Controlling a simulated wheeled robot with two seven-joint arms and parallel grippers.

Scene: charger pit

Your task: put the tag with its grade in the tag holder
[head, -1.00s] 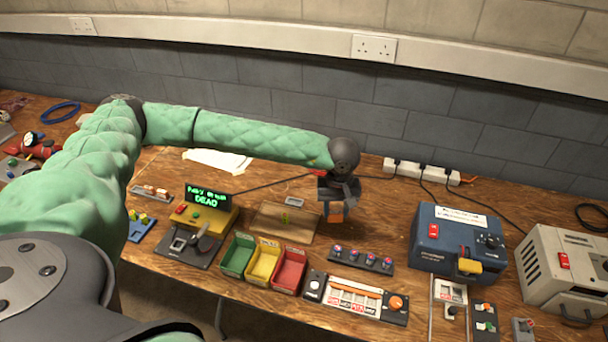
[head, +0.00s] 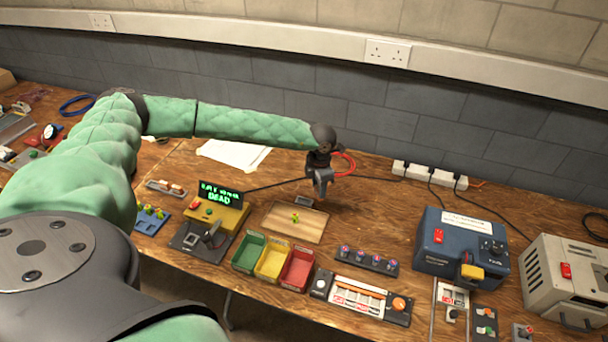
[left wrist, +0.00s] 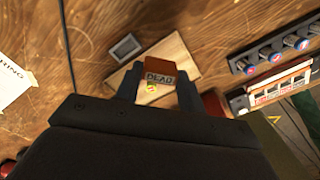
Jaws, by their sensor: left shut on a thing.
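My left gripper (head: 322,190) is shut on a tag (left wrist: 160,77), seen in the left wrist view as an orange-brown piece with a white strip reading DEAD. The tag is held between both fingers above the wooden tray; in the head view I cannot make it out. A small grey frame (head: 306,201), which looks like the tag holder, sits at the tray's far edge, and also shows in the left wrist view (left wrist: 125,48). The tester's green display (head: 220,194) also reads DEAD. My right gripper is not in view.
The wooden tray (head: 280,229) has a small yellow-green item (head: 295,217) on it. Green (head: 247,253), yellow (head: 272,261) and red (head: 297,270) bins stand in front. A tag rack (head: 359,298) and a knob strip (head: 366,260) lie to the right.

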